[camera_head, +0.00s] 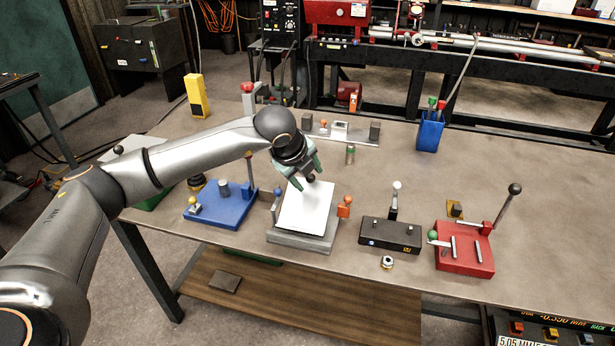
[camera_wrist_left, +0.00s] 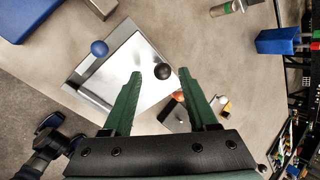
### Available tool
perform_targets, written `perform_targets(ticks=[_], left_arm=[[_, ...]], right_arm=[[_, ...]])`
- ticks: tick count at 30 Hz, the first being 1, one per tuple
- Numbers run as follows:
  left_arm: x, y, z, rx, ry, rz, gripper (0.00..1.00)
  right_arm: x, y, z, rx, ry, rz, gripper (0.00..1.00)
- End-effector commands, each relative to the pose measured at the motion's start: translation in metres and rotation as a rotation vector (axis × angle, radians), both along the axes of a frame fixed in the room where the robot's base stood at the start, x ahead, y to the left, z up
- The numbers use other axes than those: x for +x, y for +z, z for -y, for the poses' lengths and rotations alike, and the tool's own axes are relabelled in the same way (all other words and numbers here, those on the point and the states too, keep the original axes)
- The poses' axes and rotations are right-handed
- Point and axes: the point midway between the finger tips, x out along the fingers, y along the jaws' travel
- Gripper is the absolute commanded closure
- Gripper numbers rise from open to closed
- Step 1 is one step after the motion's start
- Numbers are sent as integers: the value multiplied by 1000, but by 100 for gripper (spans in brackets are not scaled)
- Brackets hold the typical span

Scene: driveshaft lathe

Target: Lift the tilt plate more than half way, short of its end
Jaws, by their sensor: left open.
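The tilt plate (camera_head: 305,209) is a white square plate on a grey base (camera_head: 290,242) near the table's front edge. How far it is tilted is hard to tell. It also shows in the left wrist view (camera_wrist_left: 128,68), with a black ball knob (camera_wrist_left: 162,72) at its edge. My left gripper (camera_head: 309,179) is open above the plate's far edge. In the left wrist view its green fingers (camera_wrist_left: 160,76) stand on either side of the black knob. Whether they touch it cannot be told. My right gripper is not in view.
A blue-knobbed lever (camera_head: 277,192) stands left of the plate and an orange knob (camera_head: 345,206) right. A blue fixture (camera_head: 222,212) lies left; a black block (camera_head: 389,237) and a red fixture (camera_head: 464,250) lie right.

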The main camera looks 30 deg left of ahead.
Motion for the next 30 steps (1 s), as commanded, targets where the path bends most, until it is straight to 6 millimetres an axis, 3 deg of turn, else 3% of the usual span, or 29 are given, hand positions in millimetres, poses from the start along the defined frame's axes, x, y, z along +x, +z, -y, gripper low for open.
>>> perform_targets(ticks=[15, 21, 30], left_arm=[[-53, 85, 2, 0, -1, 2, 41], [-63, 98, 2, 1, 0, -2, 41], [-63, 99, 2, 1, 0, -2, 41]], right_arm=[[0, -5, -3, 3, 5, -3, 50], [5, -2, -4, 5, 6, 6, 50], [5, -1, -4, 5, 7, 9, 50]])
